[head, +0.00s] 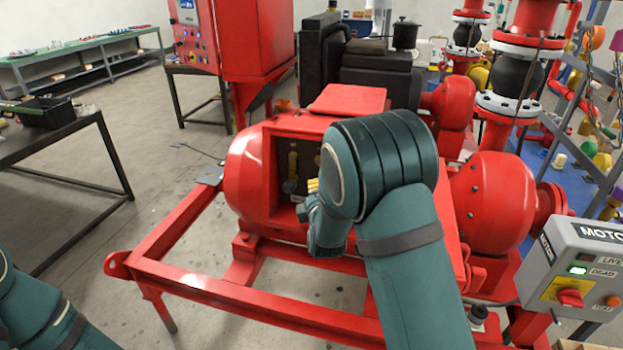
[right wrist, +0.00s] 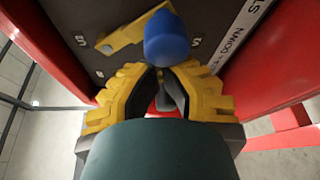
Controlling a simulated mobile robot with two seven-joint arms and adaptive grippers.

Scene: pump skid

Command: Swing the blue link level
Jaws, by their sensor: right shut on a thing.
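The blue link shows in the right wrist view as a rounded blue end (right wrist: 172,38) between and just beyond my fingertips, in front of a dark panel (right wrist: 90,25). A yellow bar (right wrist: 130,34) lies slanted across the panel beside it, with a round fastener near its left end. My right gripper (right wrist: 160,78) has its yellow fingers closed in on the blue link; the exact contact is partly hidden. In the head view my right gripper (head: 312,186) is at the opening of the red motor housing (head: 246,175), mostly hidden by my arm. My left gripper is out of view.
The red skid frame (head: 200,285) surrounds the motor. A dark table (head: 75,190) stands at the left. The floor between table and skid is mostly clear.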

